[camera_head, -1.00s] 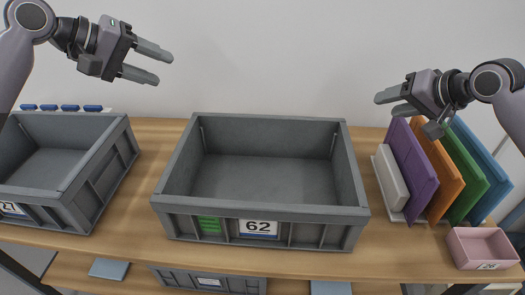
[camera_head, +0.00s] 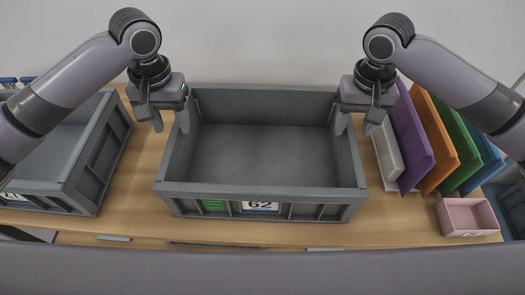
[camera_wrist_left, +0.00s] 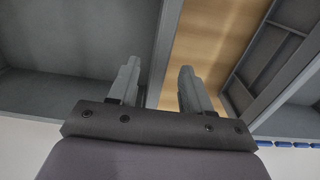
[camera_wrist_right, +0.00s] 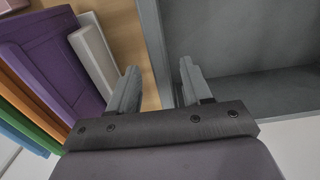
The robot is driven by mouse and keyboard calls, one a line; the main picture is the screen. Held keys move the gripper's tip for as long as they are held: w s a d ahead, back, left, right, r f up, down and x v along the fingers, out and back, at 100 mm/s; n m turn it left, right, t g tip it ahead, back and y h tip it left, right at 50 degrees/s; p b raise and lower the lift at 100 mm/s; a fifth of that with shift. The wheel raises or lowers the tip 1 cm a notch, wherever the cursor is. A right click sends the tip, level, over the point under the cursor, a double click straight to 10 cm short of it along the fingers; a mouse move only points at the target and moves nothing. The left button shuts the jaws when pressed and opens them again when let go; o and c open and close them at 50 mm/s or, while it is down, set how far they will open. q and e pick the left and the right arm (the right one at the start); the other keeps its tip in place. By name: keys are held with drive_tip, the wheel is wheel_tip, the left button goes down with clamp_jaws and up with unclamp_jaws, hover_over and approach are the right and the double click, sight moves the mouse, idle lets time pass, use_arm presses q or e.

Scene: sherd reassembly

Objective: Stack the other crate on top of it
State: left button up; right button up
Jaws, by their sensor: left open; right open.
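A grey open crate (camera_head: 330,210) labelled 62 stands upright and empty in the middle of the table. A second grey crate (camera_head: 60,198) stands apart at the left, partly behind my left arm. My left gripper (camera_head: 170,122) is open, pointing down at the left wall of crate 62. In the left wrist view that wall (camera_wrist_left: 167,45) runs between the fingers. My right gripper (camera_head: 354,126) is open, pointing down at the right wall. In the right wrist view that wall (camera_wrist_right: 153,40) runs between the fingers. Neither gripper is closed on it.
A small white item (camera_head: 387,152) and purple (camera_head: 410,140), orange (camera_head: 436,150), green and blue upright panels stand close to the right of crate 62. A pink bin (camera_head: 467,218) sits at the front right. A strip of bare table (camera_head: 140,150) separates the two crates.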

sight(178, 140)
use_arm(q)
wheel_tip(178, 140, down, 7)
drive_tip(key=shift+r, duration=0.1)
use_arm(e)
wheel_tip(178, 140, down, 7)
drive_tip(key=shift+r, duration=0.1)
use_arm(q)
clamp_jaws()
use_arm(e)
clamp_jaws()
use_arm(q)
drive_tip(key=shift+r, duration=0.15)
use_arm(e)
drive_tip(key=shift+w+r, duration=0.1)
idle(0.8)
